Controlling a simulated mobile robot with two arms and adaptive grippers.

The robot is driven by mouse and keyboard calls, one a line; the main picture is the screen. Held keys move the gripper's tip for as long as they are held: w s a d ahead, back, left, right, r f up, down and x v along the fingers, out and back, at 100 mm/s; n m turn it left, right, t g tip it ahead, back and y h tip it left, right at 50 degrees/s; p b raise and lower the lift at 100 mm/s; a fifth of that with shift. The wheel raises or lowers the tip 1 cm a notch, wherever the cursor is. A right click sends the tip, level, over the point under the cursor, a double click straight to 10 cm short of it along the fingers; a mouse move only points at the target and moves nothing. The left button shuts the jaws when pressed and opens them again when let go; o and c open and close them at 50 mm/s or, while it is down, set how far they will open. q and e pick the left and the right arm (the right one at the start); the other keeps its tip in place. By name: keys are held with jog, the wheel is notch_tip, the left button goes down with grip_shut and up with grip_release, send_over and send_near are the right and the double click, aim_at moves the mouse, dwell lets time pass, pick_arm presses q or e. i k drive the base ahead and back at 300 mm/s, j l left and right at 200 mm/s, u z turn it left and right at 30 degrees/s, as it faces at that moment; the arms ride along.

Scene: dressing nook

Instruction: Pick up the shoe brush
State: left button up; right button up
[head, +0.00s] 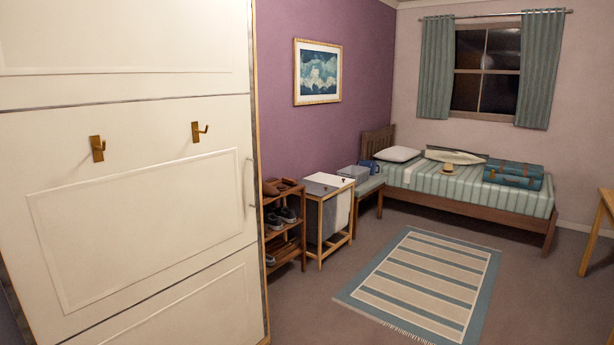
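I cannot make out the shoe brush for certain. A wooden shoe rack (289,246) stands just right of the white panelled door, partly hidden by the door's edge. Small brown items (282,186) lie on its top, too small to tell what they are. Dark shoes (285,215) sit on a shelf below. A small tan object (447,169) is on the bed, also too small to identify. Neither of my grippers is in view.
The large white door (150,235) with brass hooks fills the left side. A laundry hamper (328,185), a bench (369,186) and a bed (480,204) with blue suitcases (513,174) line the walls. A striped rug (424,280) lies on open floor. A wooden leg (593,240) shows at right.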

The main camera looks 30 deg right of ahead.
aim_at(287, 182)
jog(key=i+l+z, duration=0.15)
jog(key=i+l, duration=0.25)
jog(key=i, duration=0.15)
jog(key=i+l+z, duration=0.15)
jog(key=i+l, duration=0.15)
jog(key=i, duration=0.3)
jog(key=i+l+z, duration=0.1)
jog(key=i+l, duration=0.2)
jog(key=i, duration=0.3)
jog(key=i+l+z, duration=0.15)
jog(key=i, duration=0.45)
jog(key=i+l+z, duration=0.15)
jog(key=i, duration=0.45)
jog(key=i+l+u, duration=0.2)
jog(key=i+l, duration=0.25)
jog(key=l, duration=0.1)
